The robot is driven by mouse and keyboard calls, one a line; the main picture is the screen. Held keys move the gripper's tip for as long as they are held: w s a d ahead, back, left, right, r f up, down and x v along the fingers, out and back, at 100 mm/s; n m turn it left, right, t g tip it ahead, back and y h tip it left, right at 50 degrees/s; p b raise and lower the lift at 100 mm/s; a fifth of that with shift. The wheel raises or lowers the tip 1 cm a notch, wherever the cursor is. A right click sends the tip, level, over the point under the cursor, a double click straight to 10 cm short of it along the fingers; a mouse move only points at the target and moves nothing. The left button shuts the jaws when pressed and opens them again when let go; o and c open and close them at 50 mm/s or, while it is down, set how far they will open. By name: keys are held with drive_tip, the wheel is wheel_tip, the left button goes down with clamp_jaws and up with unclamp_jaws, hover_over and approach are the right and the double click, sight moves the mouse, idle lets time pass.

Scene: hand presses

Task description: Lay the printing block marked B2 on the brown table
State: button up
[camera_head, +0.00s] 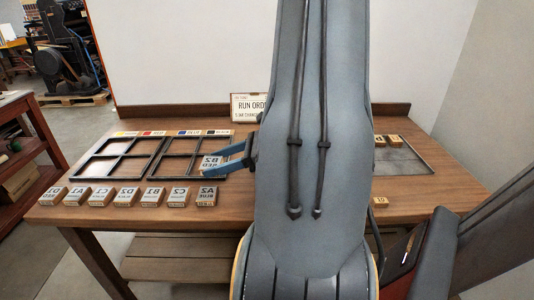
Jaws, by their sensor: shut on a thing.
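The printing block marked B2 (212,161) is pale, with mirrored lettering. My gripper (225,161), with blue fingers, is shut on it from the right side. The block is over the right part of a dark divided frame (166,161) on the brown table (235,203). I cannot tell whether the block is clear of the frame or touching it. My arm hides the middle of the table.
A row of several blocks, including A2 (207,196) and C2 (179,197), stands along the table's front left edge. A grey tray (408,166) with small blocks lies at the right. A run order sign (248,107) stands at the back.

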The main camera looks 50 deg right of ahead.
hover_over(243, 199)
drive_tip(key=shift+n+g, duration=0.3)
drive_tip(key=shift+n, duration=0.1)
drive_tip(key=shift+f+p, duration=0.6)
drive_tip(key=shift+f, duration=4.45)
drive_tip(key=shift+f+y, duration=0.25)
drive_tip(key=shift+y, duration=0.05)
drive_tip(key=o, duration=1.1)
drive_tip(key=shift+a, duration=0.1)
